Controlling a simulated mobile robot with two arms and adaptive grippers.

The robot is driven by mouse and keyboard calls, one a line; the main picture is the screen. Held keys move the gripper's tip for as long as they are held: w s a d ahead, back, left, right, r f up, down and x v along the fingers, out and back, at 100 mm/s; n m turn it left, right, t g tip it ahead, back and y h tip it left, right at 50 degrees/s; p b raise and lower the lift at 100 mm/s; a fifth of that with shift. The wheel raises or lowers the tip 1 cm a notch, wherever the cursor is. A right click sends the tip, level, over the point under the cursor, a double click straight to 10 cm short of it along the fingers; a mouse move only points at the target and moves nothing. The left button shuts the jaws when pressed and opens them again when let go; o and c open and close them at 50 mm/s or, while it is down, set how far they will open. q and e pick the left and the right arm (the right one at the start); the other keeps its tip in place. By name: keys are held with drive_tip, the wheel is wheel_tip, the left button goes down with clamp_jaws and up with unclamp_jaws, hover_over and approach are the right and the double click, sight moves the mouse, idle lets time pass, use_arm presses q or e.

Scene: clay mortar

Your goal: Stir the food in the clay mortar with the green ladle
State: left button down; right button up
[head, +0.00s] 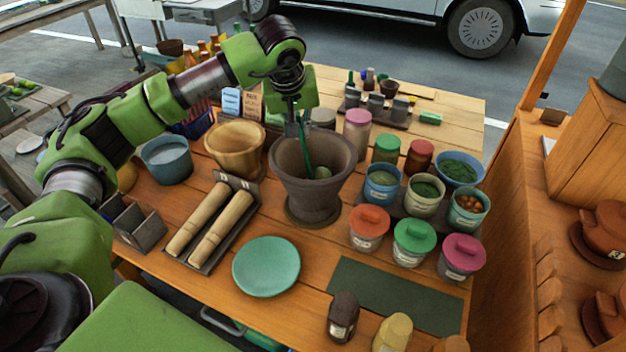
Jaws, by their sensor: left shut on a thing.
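The clay mortar (312,193) is a dark brown-grey footed bowl standing upright in the middle of the wooden table. The green ladle (306,150) goes down into the mortar, its lower end inside the bowl. A rounded greenish piece (322,172) shows inside the mortar near the ladle's end; I cannot tell if it is food or the ladle's bowl. My left gripper (293,126) is above the mortar's back left rim, pointing down and shut on the ladle's upper part. Its fingers are partly hidden by the wrist. My right gripper is not in view.
A wooden bowl (236,148) and a blue-grey pot (167,160) stand left of the mortar. Two rolling pins (221,228) lie in a tray in front. A teal plate (266,266) is nearer. Lidded jars (369,228) and several bowls crowd the right side.

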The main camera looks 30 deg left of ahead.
use_arm(q)
wheel_tip(320, 180, up, 12)
drive_tip(key=p, duration=0.8)
drive_tip(key=shift+r, duration=0.2)
